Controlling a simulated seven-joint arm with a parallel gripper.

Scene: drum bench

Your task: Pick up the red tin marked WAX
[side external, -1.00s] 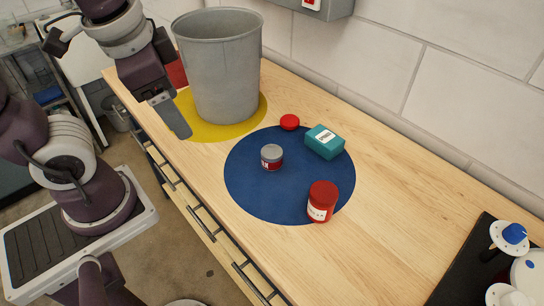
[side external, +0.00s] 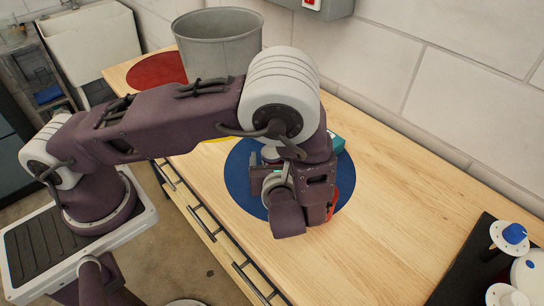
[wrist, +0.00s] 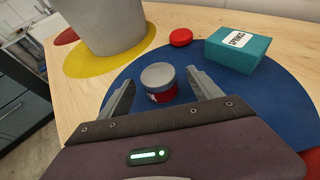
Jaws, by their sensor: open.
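A small tin (wrist: 159,82) with a grey lid and a red body stands upright on the blue disc. Its label shows in part in the wrist view, but I cannot read it. My gripper (wrist: 162,80) is open, with one finger on either side of this tin in that view; I cannot tell whether they touch it. In the side view my gripper is low over the blue disc and hides most of the tin. A red jar (side external: 334,204) with a red lid is mostly hidden behind my gripper there.
On the blue disc (wrist: 285,112) lies a teal box (wrist: 238,48), beyond the tin. A flat red lid (wrist: 181,37) lies beside the disc. A grey bin (side external: 212,48) stands on the yellow disc (wrist: 80,64).

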